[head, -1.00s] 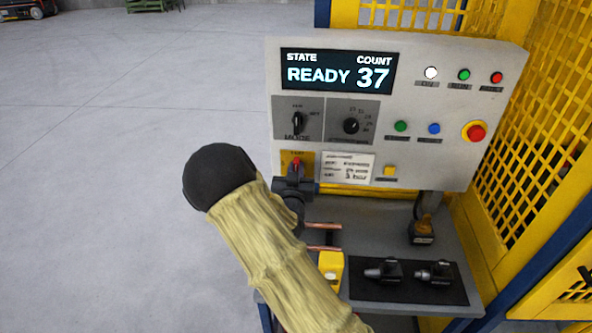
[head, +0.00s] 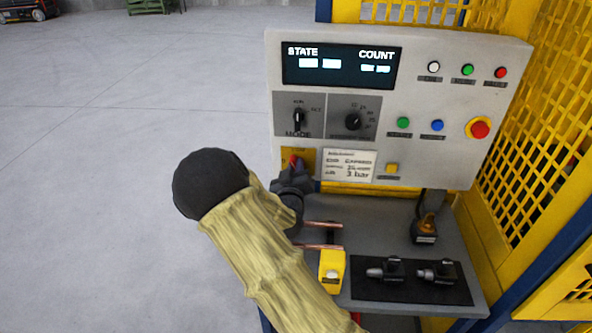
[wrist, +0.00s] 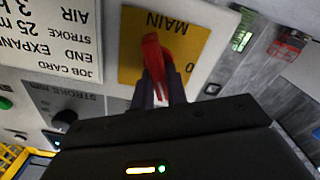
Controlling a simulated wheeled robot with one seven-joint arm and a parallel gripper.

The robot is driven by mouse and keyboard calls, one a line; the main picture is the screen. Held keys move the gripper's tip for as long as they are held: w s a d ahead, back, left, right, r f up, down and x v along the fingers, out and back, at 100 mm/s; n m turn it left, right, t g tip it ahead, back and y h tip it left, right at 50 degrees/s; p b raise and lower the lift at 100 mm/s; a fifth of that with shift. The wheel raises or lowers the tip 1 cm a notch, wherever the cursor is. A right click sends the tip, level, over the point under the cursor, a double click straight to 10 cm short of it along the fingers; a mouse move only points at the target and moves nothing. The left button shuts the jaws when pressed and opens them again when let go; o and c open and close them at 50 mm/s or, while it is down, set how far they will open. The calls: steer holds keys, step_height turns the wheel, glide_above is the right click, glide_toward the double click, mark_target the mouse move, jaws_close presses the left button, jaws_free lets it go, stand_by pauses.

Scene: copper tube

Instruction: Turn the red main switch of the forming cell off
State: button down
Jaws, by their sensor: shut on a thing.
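The red main switch (wrist: 154,60) sits on a yellow plate (wrist: 128,48) marked MAIN and 0, upside down in the wrist view. My gripper (wrist: 160,92) is shut on its handle, with dark fingers on both sides. In the head view the red switch (head: 292,160) shows just above my gripper (head: 293,174), at the lower left of the grey control panel (head: 450,100). The display (head: 340,66) shows STATE and COUNT with only dashes or blocks beneath. The handle looks slightly tilted in the wrist view.
The mode knob (head: 297,119) and stroke knob (head: 352,121) are above the switch. A job card (head: 348,165) is to its right. Below are copper tubes (head: 322,224), a yellow block (head: 332,270) and a black tool mat (head: 448,287). Open floor lies left.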

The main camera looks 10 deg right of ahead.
steer(key=n, duration=0.6)
steer(key=shift+a+f+n, duration=0.25)
steer(key=shift+n, duration=0.05)
steer(key=n, duration=0.6)
steer(key=shift+f, duration=0.25)
steer(key=c, duration=1.4)
jaws_free()
steer(key=a+p+v, duration=0.1)
steer(key=p+v, duration=0.2)
steer(key=v, duration=1.1)
steer(key=shift+s+r, duration=0.25)
steer(key=shift+r, duration=0.2)
